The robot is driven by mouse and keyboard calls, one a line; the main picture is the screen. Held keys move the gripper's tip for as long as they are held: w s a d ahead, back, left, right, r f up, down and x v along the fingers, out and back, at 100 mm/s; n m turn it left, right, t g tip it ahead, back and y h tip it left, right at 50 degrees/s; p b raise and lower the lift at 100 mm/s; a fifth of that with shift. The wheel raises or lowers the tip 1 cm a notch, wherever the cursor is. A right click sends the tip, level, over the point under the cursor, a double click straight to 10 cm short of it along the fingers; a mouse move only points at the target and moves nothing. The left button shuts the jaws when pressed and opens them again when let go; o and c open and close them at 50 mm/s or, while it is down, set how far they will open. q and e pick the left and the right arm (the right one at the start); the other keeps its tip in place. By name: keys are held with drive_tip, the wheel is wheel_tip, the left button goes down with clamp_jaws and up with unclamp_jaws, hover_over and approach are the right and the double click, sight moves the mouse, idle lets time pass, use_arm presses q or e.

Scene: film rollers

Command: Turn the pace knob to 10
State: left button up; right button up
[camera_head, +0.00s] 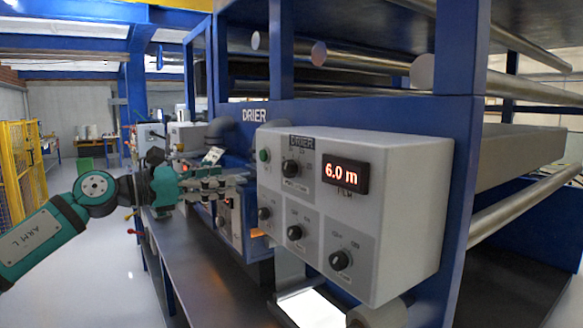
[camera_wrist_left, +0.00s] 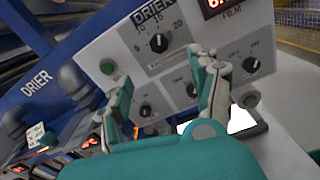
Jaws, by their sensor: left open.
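The grey control box (camera_head: 395,190) carries a black upper knob (camera_head: 291,168) with a number scale around it, which I take to be the pace knob. In the left wrist view this knob (camera_wrist_left: 158,43) has marks including 10 and 20 around it. Its exact pointer setting is too small to read. My left gripper (camera_head: 244,182) is open and empty, to the left of the box in the head view. In the left wrist view its fingers (camera_wrist_left: 165,88) are spread in front of the panel, below the upper knob, and appear apart from it. My right gripper is not in view.
A red display (camera_head: 345,174) reads 6.0 m. A green button (camera_head: 264,155) sits left of the upper knob. Three lower knobs, including one at the right (camera_head: 340,260), are close by. Blue drier framing and metal rollers (camera_head: 440,70) surround the box. A dark bench (camera_head: 215,285) lies below.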

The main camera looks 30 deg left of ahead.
use_arm(q)
drive_tip(key=p, duration=0.4)
approach(285, 169)
drive_tip(key=p+x, duration=0.4)
drive_tip(key=x, duration=0.4)
drive_tip(key=shift+w+d+r, duration=0.1)
drive_tip(key=shift+w+d, duration=0.05)
drive_tip(key=shift+w, duration=0.15)
drive_tip(key=shift+w+d+p, duration=0.15)
drive_tip(key=shift+w+p, duration=0.15)
drive_tip(key=shift+w+d, duration=0.15)
drive_tip(key=shift+w, duration=0.1)
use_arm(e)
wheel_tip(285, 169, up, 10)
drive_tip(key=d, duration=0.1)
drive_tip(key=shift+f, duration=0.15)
use_arm(q)
drive_tip(key=shift+c, duration=0.4)
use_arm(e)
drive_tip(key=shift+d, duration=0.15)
use_arm(q)
drive_tip(key=c, duration=1.1)
